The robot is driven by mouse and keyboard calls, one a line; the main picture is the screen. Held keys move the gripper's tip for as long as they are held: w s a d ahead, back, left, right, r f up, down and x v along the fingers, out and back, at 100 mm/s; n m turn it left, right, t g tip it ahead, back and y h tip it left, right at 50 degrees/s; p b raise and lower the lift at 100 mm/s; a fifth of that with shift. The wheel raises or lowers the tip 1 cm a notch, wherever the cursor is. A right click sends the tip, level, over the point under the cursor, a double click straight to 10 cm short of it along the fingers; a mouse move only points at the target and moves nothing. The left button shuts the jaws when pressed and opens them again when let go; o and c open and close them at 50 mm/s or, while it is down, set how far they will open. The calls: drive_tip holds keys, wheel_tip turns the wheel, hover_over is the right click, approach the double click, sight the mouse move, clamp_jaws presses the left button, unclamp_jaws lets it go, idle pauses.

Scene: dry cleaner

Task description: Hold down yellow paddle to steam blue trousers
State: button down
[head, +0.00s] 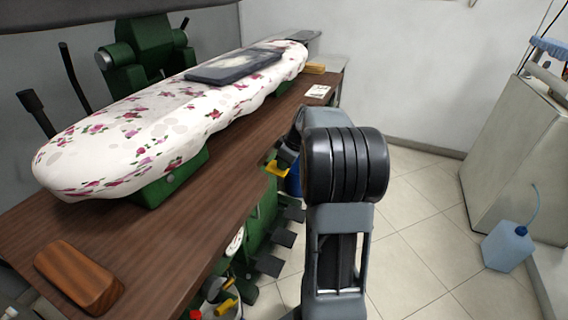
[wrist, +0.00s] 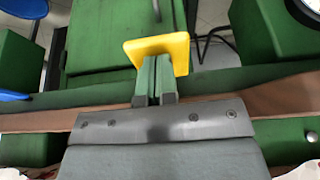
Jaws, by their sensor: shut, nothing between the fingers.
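The yellow paddle (head: 277,169) is under the front edge of the wooden table, just left of my arm. In the wrist view the yellow paddle (wrist: 181,48) is a flat plate straight ahead of my gripper (wrist: 155,62). My gripper is shut and empty; its fingertips overlap the paddle's lower part in that view. I cannot tell whether they touch it. In the head view my gripper is mostly hidden behind my wrist. The dark blue trousers (head: 215,72) lie folded flat on the floral pressing board (head: 110,150), with a pale patch on top.
The wooden table (head: 185,225) bears a wooden block (head: 78,277) and a white card (head: 318,91). Green machine parts and dark pedals (head: 268,265) stand below its edge. A blue jug (head: 508,246) stands beside a cabinet (head: 520,160) at right. Tiled floor between is clear.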

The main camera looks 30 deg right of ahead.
drive_tip(key=r+p, duration=0.1)
drive_tip(key=r, duration=0.1)
drive_tip(key=r+p, duration=0.2)
drive_tip(key=r, duration=0.1)
drive_tip(key=shift+s+d, duration=0.2)
drive_tip(key=p+v, duration=0.2)
drive_tip(key=v, duration=0.7)
drive_tip(key=shift+s, duration=0.35)
drive_tip(key=shift+d+f, duration=0.1)
drive_tip(key=s+a+f+m+g+h+p, duration=0.15)
drive_tip(key=s+a+m+p, duration=0.25)
drive_tip(key=m, duration=0.4)
drive_tip(key=s+a+r+p, duration=0.5)
drive_tip(key=a+r+p, duration=0.2)
drive_tip(key=a+p, duration=0.1)
drive_tip(key=s+a+r+n+t+h+p, duration=0.1)
drive_tip(key=s+a+r+p, duration=0.4)
drive_tip(key=a+r+p, duration=0.3)
drive_tip(key=shift+s+a, duration=0.3)
drive_tip(key=shift+a, duration=0.95)
